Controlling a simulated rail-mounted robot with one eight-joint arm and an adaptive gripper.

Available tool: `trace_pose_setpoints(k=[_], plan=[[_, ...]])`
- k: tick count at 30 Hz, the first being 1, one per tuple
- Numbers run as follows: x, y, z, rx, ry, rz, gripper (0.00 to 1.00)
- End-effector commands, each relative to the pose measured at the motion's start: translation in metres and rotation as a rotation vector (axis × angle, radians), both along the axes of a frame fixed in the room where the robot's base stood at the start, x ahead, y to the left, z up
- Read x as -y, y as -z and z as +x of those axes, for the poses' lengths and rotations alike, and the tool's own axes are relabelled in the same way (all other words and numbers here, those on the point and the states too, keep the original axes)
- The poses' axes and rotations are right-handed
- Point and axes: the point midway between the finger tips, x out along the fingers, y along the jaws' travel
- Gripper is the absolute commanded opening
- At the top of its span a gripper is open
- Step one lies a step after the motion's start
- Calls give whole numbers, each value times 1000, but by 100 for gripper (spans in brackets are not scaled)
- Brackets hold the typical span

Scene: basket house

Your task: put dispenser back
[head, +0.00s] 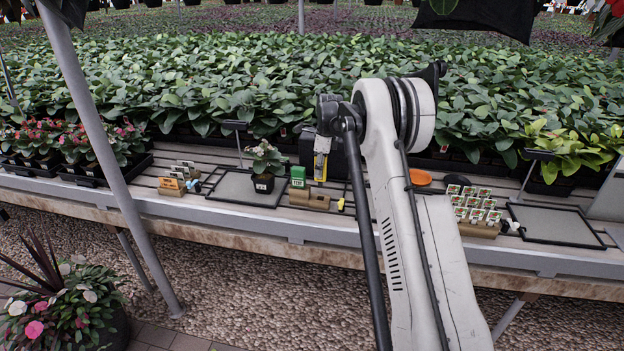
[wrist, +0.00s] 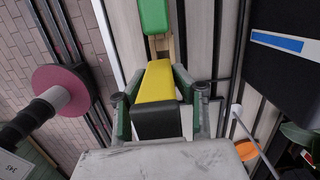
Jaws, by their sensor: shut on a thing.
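My gripper (head: 322,158) is shut on a yellow block with a black end (wrist: 154,82), which I take to be the dispenser. In the wrist view its fingers (wrist: 158,100) lie on both sides of the block. In the head view the yellow block (head: 320,168) hangs upright above the slatted bench, near a wooden holder (head: 309,199). A green block (head: 298,176) stands in the holder's left part. The green block also shows in the wrist view (wrist: 154,16), just beyond the yellow one. Whether the yellow block touches the holder cannot be told.
A potted plant (head: 264,165) stands on a grey mat (head: 232,188) left of the holder. A dark box (head: 345,160) is close behind my gripper. An orange dish (head: 420,178) and a rack of small cards (head: 476,229) are right. A small yellow-ended item (head: 341,204) lies beside the holder.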

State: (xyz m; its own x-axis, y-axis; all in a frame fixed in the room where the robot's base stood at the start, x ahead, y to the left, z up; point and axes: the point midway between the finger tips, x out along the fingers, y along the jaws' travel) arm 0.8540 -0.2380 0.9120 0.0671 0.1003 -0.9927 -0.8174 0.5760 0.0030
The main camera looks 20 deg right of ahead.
Motion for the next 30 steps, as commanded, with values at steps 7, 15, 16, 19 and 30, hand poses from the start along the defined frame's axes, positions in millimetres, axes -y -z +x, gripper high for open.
trace_pose_setpoints(k=[7, 15, 16, 19, 30], plan=[[4, 4, 2, 0, 31, 2, 7], [4, 21, 2, 0, 29, 1, 7], [4, 23, 2, 0, 29, 1, 7], [4, 29, 2, 0, 29, 1, 7], [4, 34, 2, -1, 28, 2, 7]])
